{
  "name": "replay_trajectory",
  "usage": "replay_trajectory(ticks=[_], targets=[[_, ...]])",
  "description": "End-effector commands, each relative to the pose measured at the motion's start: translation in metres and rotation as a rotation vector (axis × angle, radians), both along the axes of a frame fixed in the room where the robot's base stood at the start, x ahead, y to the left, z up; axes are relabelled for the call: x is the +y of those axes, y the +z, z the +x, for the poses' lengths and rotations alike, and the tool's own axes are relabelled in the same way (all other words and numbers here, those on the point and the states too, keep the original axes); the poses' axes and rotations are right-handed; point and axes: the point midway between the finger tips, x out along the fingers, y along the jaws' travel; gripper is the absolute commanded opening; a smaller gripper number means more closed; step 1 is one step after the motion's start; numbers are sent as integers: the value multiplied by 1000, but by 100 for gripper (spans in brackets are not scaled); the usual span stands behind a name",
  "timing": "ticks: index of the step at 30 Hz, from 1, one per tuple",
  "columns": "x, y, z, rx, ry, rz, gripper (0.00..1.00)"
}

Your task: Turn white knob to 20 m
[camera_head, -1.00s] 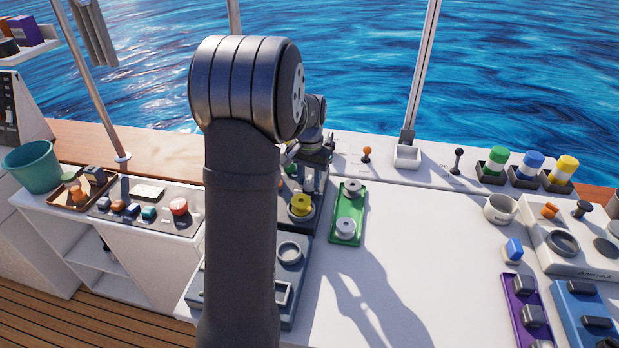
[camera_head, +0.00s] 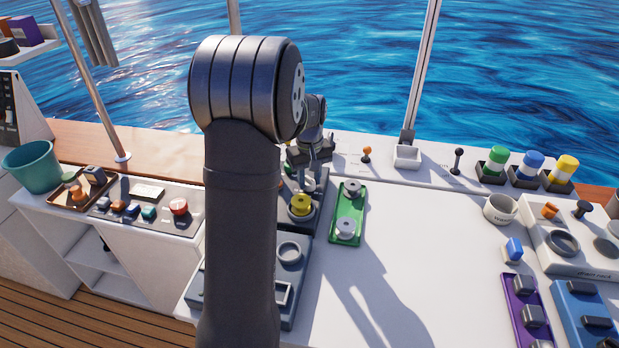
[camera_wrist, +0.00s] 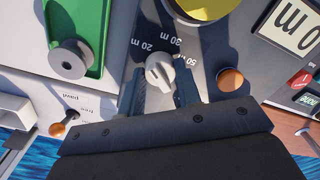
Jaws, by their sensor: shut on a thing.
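The white knob (camera_wrist: 159,71) sits on a grey panel in the wrist view. Its dial labels, 20 m, 30 m and 50 m, lie around its far side, with 20 m (camera_wrist: 145,46) at its upper left. My gripper (camera_wrist: 160,84) is shut on the knob, one dark finger on each side. Which mark the knob points at is hard to tell. In the head view my gripper (camera_head: 312,176) is low over the panel behind the yellow knob (camera_head: 301,205), and the white knob is mostly hidden there.
A green plate (camera_head: 348,213) with two grey knobs stands right of the panel. An orange button (camera_wrist: 230,80) sits near the right finger. A small orange-topped lever (camera_head: 366,152) stands behind. The white tabletop to the right has free room.

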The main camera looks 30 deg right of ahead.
Motion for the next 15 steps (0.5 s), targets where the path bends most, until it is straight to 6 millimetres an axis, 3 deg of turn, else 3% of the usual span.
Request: replay_trajectory(ticks=[15], targets=[[0, 1, 1, -2, 190, -2, 8]])
